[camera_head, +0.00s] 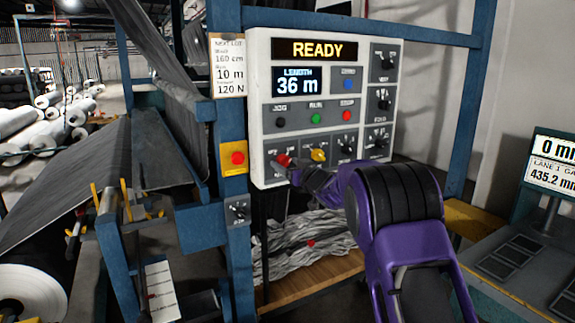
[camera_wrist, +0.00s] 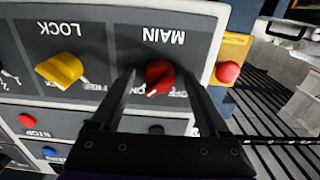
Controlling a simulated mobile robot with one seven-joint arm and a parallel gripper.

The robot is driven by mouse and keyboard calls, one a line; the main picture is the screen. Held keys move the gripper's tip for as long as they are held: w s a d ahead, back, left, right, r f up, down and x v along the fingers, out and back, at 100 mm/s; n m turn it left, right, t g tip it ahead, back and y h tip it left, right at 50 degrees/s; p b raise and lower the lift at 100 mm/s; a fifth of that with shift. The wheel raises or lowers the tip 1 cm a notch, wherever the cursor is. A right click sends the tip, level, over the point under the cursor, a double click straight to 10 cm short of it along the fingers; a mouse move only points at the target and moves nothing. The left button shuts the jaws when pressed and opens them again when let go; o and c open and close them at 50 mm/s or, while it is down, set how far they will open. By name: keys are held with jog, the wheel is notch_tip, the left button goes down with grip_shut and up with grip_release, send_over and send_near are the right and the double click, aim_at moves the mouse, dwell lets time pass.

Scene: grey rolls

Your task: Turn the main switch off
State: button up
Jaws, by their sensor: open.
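The main switch is a red knob (camera_wrist: 160,76) with a white pointer mark, under the upside-down word MAIN in the wrist view. Its pointer is tilted toward the lower left there; the small position labels are partly hidden and hard to read. The knob also shows at the lower left of the control panel in the head view (camera_head: 283,159). My gripper (camera_wrist: 160,74) is open, with one finger on each side of the red knob. I cannot tell whether either finger touches it. In the head view my gripper (camera_head: 295,171) is at the panel's lower left.
The yellow LOCK knob (camera_wrist: 60,69) sits beside the main switch. A red button on a yellow box (camera_head: 237,158) is left of the panel (camera_head: 258,100). The panel's display (camera_head: 315,51) reads READY. A blue post (camera_head: 226,60) stands left of the panel.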

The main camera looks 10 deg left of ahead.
grip_shut()
jog(key=shift+f+n+b, duration=0.1)
jog(key=shift+n+b, duration=0.3)
jog(key=n+b, duration=0.2)
jog(key=n, duration=0.1)
jog(key=n+b, duration=0.3)
jog(key=n, duration=0.2)
jog(key=shift+d+n+b, duration=0.1)
jog(key=shift+n+b, duration=0.2)
jog(key=n+b, duration=0.2)
jog(key=n, duration=0.2)
jog(key=shift+r+n, duration=0.2)
jog(key=shift+n, duration=2)
